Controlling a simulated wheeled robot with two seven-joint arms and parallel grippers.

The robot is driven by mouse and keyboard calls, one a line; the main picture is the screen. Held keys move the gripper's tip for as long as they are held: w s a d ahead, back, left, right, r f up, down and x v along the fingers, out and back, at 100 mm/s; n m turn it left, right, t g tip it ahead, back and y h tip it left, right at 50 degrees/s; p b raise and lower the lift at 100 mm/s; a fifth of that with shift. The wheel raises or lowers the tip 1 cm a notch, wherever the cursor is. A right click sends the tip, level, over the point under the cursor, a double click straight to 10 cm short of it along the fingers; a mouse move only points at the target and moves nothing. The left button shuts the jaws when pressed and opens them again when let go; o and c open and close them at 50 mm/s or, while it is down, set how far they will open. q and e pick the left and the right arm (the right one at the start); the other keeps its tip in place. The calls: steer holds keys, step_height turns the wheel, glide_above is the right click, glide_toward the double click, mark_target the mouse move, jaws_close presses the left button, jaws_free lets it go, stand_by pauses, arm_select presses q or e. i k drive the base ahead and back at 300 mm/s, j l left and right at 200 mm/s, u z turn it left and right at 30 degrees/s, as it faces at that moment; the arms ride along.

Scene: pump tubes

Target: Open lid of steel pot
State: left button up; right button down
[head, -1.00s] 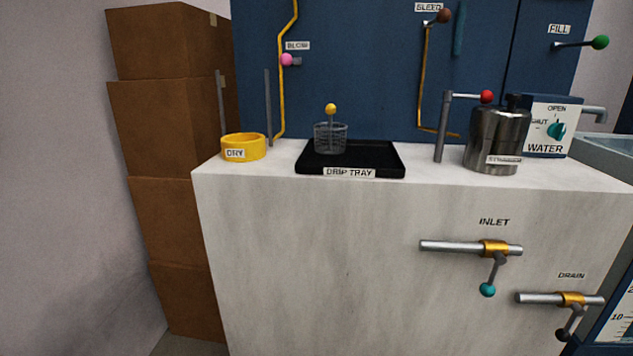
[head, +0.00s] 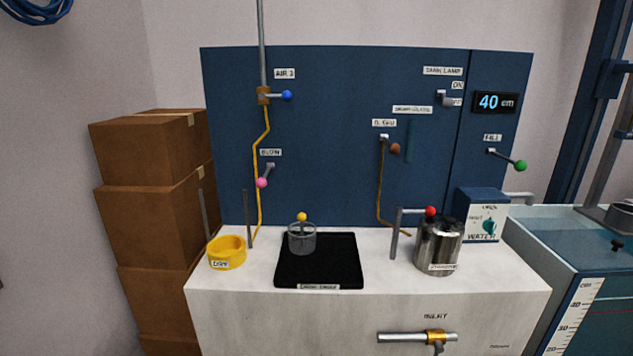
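The steel pot (head: 438,248) stands upright on the right part of the white counter in the head view. A red ball knob (head: 430,211) on a grey bent bar (head: 396,232) sits at its top left. The pot's top is small and partly covered by the knob, so I cannot tell how its lid sits. A label on the pot's lower front is too blurred to read. Neither of my grippers is in view.
A black drip tray (head: 318,278) with a mesh basket (head: 302,240) lies left of the pot. A yellow DRY ring (head: 227,254) is at the counter's left end. The WATER box (head: 482,220) stands behind right of the pot.

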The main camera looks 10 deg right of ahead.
mark_target(442, 233)
steer(key=l+z, duration=0.25)
steer(key=z, duration=0.2)
steer(key=i+l+z, duration=0.15)
steer(key=z, duration=0.3)
steer(key=i+l+u, duration=0.15)
steer(key=i+j, duration=0.05)
